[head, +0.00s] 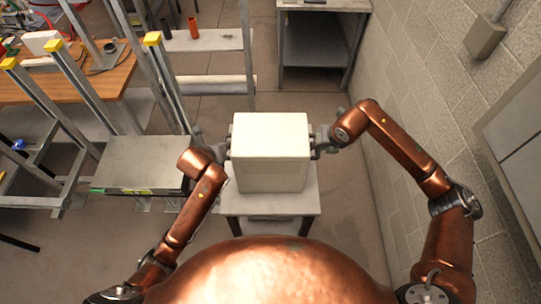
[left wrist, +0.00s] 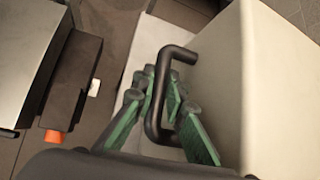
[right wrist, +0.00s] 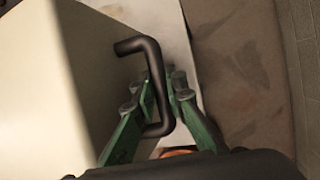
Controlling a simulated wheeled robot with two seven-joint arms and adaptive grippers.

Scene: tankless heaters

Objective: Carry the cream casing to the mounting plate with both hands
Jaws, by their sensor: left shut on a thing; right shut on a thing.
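The cream casing (head: 270,160) is a boxy block, upright over a small pale table. I cannot tell whether it rests on the table or hangs just above it. A black bar handle (left wrist: 155,115) sticks out of its left side, and another black handle (right wrist: 160,95) out of its right side. My left gripper (left wrist: 161,82) is shut on the left handle, green-padded fingers on either side of it. My right gripper (right wrist: 161,82) is shut on the right handle in the same way. In the head view the casing partly hides both grippers' tips. I cannot make out which thing is the mounting plate.
The small table (head: 265,204) is beneath the casing. A flat grey metal box (head: 143,166) and upright posts with yellow caps (head: 153,39) stand at left, near my left arm. A block wall (head: 395,95) runs along the right. The floor beyond the casing is partly clear.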

